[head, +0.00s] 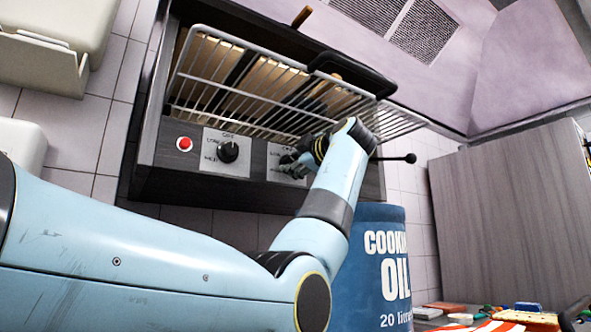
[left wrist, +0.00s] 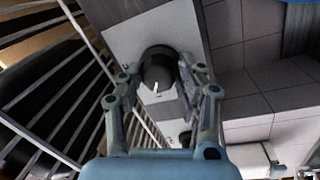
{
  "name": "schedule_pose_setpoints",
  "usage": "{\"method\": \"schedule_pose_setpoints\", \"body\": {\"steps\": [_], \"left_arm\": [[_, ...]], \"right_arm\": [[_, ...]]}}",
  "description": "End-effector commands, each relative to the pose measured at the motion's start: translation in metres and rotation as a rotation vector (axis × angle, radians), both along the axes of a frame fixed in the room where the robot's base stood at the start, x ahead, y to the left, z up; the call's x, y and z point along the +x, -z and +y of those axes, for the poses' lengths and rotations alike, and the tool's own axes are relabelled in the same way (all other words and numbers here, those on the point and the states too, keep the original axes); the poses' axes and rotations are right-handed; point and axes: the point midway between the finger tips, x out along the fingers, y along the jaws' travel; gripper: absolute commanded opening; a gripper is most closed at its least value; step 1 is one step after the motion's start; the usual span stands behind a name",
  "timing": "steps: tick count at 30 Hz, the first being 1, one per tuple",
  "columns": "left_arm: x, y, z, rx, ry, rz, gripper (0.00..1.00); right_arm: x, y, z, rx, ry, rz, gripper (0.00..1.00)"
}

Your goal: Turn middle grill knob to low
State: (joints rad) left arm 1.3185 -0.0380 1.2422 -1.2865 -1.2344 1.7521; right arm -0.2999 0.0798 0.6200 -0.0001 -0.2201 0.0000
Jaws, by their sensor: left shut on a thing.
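The grill (head: 262,95) has a dark front panel with white label plates and black knobs. My left gripper (head: 294,160) is at the second label plate (head: 282,172), right of the uncovered left knob (head: 228,152). In the left wrist view, my left gripper (left wrist: 160,78) has its fingers on both sides of a round black knob (left wrist: 158,66) and is shut on it. A white pointer mark shows on that knob's face. In the head view the gripper and arm mostly hide this knob and part of its label. My right gripper is not in view.
A red button (head: 184,144) sits left of the knobs. A wire rack (head: 205,82) lies over the grill, with a black handle (head: 350,72) above. A blue cooking oil drum (head: 378,255) stands close to my left arm. A grey cabinet (head: 500,215) is at right.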

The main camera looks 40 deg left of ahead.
Motion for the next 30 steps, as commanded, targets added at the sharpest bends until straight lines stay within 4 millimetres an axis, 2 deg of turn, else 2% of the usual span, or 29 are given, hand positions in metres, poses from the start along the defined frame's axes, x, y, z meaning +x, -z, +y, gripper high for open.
{"method": "schedule_pose_setpoints", "body": {"steps": [19, 20, 21, 24, 30], "left_arm": [[-0.0011, -0.0060, 0.0009, -0.011, 0.001, -0.052, 0.04], [-0.0011, -0.0060, 0.0010, -0.011, 0.001, -0.052, 0.40], [-0.0012, -0.0058, 0.0010, -0.012, 0.001, -0.051, 0.45], [-0.0009, -0.0045, 0.0011, -0.012, 0.000, -0.049, 0.58], [-0.0005, -0.0027, 0.0006, -0.015, 0.001, -0.046, 0.58]], "right_arm": [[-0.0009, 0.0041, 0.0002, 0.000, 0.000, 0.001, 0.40], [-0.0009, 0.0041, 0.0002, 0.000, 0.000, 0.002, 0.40], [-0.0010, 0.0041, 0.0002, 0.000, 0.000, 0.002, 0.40], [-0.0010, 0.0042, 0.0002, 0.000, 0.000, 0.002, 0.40], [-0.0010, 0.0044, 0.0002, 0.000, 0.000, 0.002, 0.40]]}}
